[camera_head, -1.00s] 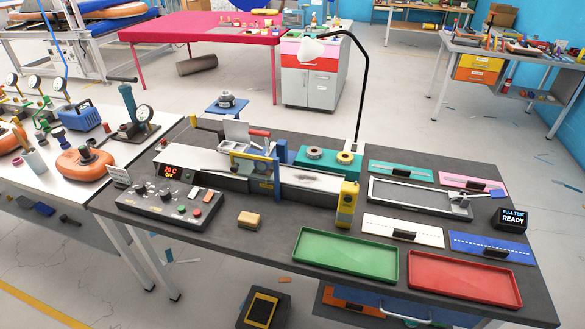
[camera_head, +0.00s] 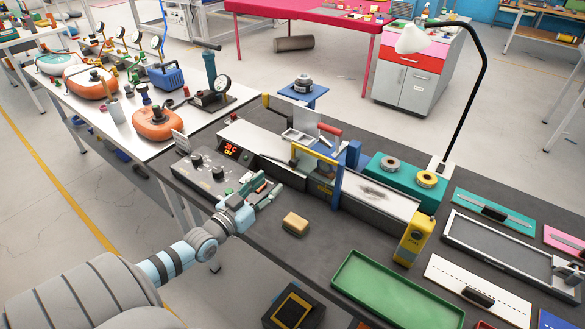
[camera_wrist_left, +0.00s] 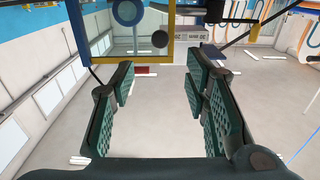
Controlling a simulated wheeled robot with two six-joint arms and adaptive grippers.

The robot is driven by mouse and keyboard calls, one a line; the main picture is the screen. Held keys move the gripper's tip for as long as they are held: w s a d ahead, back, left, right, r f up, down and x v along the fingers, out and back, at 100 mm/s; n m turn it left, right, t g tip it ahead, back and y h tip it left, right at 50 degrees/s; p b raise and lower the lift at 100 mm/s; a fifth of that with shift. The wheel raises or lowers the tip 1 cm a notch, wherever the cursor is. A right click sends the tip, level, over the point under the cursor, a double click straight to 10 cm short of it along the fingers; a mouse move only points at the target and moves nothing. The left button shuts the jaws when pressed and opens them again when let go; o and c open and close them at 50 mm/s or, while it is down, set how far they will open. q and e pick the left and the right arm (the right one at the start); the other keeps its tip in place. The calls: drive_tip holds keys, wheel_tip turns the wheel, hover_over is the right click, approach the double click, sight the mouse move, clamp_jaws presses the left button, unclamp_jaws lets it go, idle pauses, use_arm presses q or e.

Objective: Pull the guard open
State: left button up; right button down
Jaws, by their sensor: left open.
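The test machine (camera_head: 270,152) stands on the dark bench, a long pale bed with a blue upright post. A clear, yellow-edged panel (camera_head: 314,152), which looks like the guard, sits by the post near a red-handled lever (camera_head: 330,129). In the left wrist view a yellow-edged clear panel (camera_wrist_left: 126,46) with round knobs shows beyond the fingertips. My left gripper (camera_head: 272,192) is open and empty, in front of the machine beside the control box and apart from the panel. Its fingers (camera_wrist_left: 160,80) stand wide apart with only floor between them. My right gripper is not in view.
A control box (camera_head: 205,178) with knobs stands just left of my gripper. A tan block (camera_head: 295,223), a yellow device (camera_head: 413,240) and a green tray (camera_head: 395,292) lie to its right.

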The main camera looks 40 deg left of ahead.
sight(292, 165)
use_arm(q)
drive_tip(key=w+b, duration=0.2)
drive_tip(key=w, duration=0.1)
drive_tip(key=w+b, duration=0.2)
drive_tip(key=w, duration=0.2)
drive_tip(key=w+f+b, duration=0.1)
drive_tip(key=w+b, duration=0.1)
drive_tip(key=w, duration=0.1)
drive_tip(key=shift+w+f, duration=0.1)
drive_tip(key=shift+w, duration=0.25)
drive_tip(key=shift+w+r+b, duration=0.15)
drive_tip(key=shift+r+b, duration=0.05)
drive_tip(key=shift+b, duration=0.15)
drive_tip(key=shift+s+a+r, duration=0.1)
drive_tip(key=shift+s+r, duration=0.15)
drive_tip(key=shift+c, duration=0.3)
drive_tip(key=shift+w, duration=0.1)
clamp_jaws()
drive_tip(key=shift+f, duration=0.1)
